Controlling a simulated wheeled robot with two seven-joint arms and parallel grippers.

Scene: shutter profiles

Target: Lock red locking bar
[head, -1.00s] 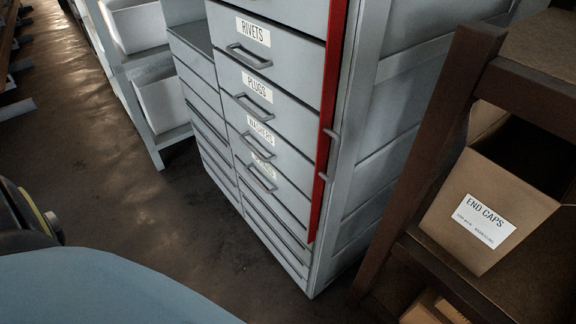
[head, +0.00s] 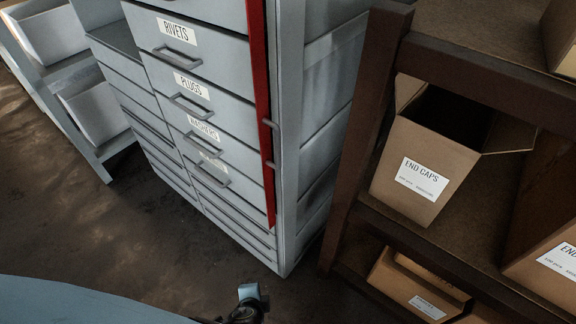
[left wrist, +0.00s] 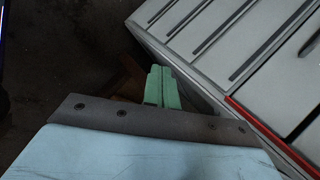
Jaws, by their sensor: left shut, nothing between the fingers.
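The red locking bar (head: 262,100) runs down the right edge of a grey drawer cabinet's front. Its top is out of view and its lower end is near the lower drawers. Two small grey handle-like pieces (head: 270,124) stick out beside it; I cannot tell if the bar lies flush. In the left wrist view the red bar (left wrist: 268,133) shows as a strip along the cabinet edge at lower right. My left gripper (left wrist: 162,72) has its green fingers together and empty, left of the cabinet and apart from the bar. My right gripper is not in view.
The drawer cabinet (head: 215,85) has labelled drawers, all looking closed. A brown shelf frame (head: 362,150) with cardboard boxes (head: 418,170) stands close at its right. White bins (head: 95,108) on a rack are at left. Dark floor (head: 120,230) lies in front.

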